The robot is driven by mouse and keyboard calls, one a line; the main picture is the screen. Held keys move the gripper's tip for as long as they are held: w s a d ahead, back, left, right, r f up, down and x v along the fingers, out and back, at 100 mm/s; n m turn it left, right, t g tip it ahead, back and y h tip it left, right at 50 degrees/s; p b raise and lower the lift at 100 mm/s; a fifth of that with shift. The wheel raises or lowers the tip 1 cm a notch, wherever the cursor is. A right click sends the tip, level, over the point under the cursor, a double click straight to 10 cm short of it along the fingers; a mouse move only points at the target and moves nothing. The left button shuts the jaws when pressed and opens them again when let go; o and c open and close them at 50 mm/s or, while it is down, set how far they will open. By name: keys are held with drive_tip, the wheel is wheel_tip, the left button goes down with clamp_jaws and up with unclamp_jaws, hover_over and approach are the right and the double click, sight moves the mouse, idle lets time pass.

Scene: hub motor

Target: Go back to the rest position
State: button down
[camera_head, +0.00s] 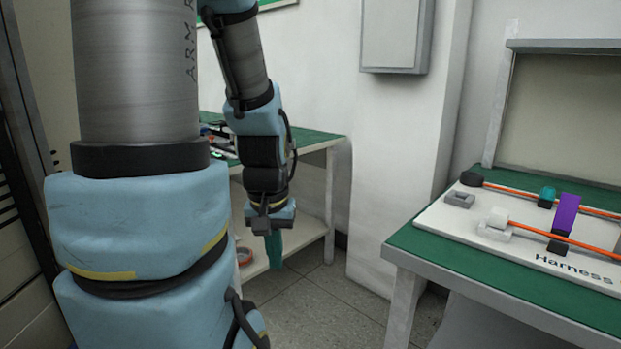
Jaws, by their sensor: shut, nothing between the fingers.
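My gripper (274,249) hangs at the end of my blue and grey arm, left of the picture's middle. Its teal fingers point down and are shut, with nothing between them. It is in front of the lower shelf of the workbench at the back and well apart from the harness board on the right. My large near arm links fill the left side of the view and hide part of the scene behind them.
A green-topped table (460,286) on the right carries a white harness board (448,216) with orange cables (560,238), a purple block (566,214) and a white connector (497,217). A green-topped workbench (318,140) stands behind my arm. Floor (318,305) shows free between them.

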wheel_tip(320, 180, up, 14)
drive_tip(key=p, duration=1.2)
drive_tip(key=shift+r, duration=0.15)
